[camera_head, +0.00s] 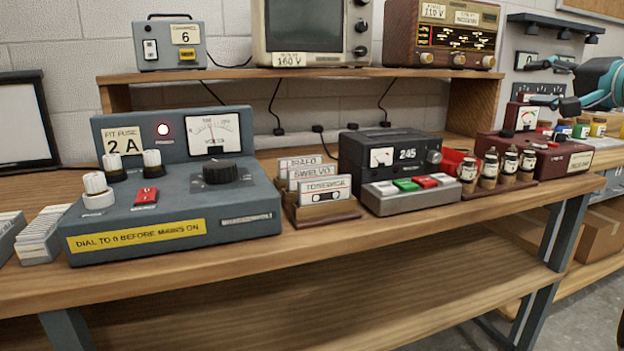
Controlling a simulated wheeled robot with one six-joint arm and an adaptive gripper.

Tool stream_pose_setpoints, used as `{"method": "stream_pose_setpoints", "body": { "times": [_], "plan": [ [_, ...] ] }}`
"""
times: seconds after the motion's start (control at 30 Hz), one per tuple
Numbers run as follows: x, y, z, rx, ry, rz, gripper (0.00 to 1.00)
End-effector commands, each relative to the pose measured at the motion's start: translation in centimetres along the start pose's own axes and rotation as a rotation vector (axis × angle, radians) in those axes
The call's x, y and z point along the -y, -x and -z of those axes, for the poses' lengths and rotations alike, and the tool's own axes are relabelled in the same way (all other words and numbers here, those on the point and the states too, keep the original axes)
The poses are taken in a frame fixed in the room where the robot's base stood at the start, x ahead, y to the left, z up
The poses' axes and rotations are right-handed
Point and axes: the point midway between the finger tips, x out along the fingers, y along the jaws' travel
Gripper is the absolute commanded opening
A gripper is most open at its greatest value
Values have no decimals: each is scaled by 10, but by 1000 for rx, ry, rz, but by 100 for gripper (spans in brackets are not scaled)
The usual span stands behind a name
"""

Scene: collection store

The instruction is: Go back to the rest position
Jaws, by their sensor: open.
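My gripper (532,84) is at the upper right, at the end of my teal and dark arm. Its dark fingers point left and stand apart, with nothing seen between them. It is in front of the wall and above the right part of the bench, over a dark red tester with a dial. I cannot tell its exact height above that tester. The rest of my arm runs out of the picture on the right.
On the wooden bench (400,232) stand a blue-grey power unit (240,212), a card holder (325,212), a black counter unit (365,150), several small bottles and the red tester (550,160). A raised shelf (225,77) carries a radio (440,35) and a monitor (310,30).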

Motion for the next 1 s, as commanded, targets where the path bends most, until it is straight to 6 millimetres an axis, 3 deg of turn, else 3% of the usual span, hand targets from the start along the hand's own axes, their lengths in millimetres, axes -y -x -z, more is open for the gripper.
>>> {"method": "stream_pose_setpoints", "body": {
  "times": [0.27,0.37,0.47,0.63,0.8,1.0],
  "plan": [
    [-74,1,-16,15,-41,-195,55],
    [-109,5,-37,38,-48,-302,55],
    [-146,11,-76,88,-36,-438,55],
    [-200,32,-171,227,53,-678,55],
    [-236,69,-271,392,232,-859,55],
    [-265,120,-368,573,515,-962,55]
  ]
}}
